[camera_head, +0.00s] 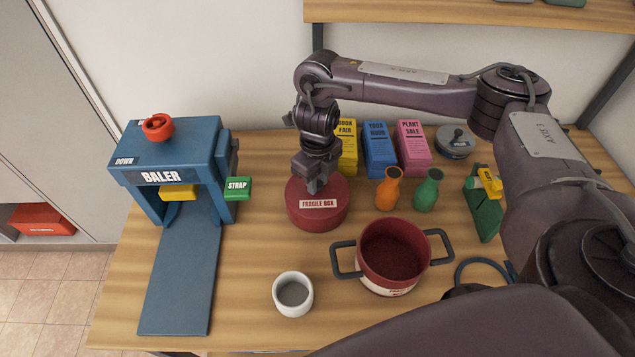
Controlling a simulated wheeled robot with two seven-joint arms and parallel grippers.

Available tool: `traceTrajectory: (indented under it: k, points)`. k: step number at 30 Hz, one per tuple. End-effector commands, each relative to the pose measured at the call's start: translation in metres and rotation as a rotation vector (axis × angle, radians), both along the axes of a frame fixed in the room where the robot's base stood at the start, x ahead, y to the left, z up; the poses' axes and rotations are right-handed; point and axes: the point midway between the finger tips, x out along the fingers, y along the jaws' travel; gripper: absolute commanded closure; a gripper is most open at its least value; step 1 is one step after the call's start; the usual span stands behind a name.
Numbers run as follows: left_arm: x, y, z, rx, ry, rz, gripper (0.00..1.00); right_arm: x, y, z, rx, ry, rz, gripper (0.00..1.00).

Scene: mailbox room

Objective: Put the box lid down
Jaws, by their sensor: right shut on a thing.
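The box lid (300,213) is a round, dark red piece labelled "FRAGILE BOX", in the middle of the table. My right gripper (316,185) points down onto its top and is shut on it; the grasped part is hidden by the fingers. I cannot tell whether the lid touches the table or is just above it. A dark red pot (392,285) with two dark handles and a pale label stands in front and to the right, open at the top with a dark red inside. My left gripper is not in view.
A blue baler (165,171) with a long ramp stands at left. A white cup (292,312) is at the front. Orange (389,192) and green (427,194) bottles stand right of the lid, with yellow, blue and pink boxes (413,150) behind. Bare wood lies left of the lid.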

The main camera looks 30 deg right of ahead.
Motion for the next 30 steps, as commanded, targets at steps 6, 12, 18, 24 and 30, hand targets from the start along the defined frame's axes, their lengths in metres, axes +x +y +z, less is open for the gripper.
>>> traceTrajectory:
  k: [6,12,18,24,30]
  points:
    - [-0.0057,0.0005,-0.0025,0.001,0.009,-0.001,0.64,0.0004,-0.0003,-0.0076,-0.001,-0.001,-0.001,1.0]
    - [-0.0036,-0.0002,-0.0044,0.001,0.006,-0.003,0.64,0.0003,-0.0002,-0.0098,0.0,-0.001,-0.001,1.0]
    - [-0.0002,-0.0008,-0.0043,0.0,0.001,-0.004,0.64,0.0001,-0.0002,-0.0107,0.0,0.0,-0.001,0.59]
    - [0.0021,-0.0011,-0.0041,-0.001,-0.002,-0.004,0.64,0.0001,-0.0002,-0.0106,0.0,-0.001,-0.001,0.54]
    - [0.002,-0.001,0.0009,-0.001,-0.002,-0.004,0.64,0.0005,-0.0003,-0.0041,0.0,-0.002,-0.001,0.54]
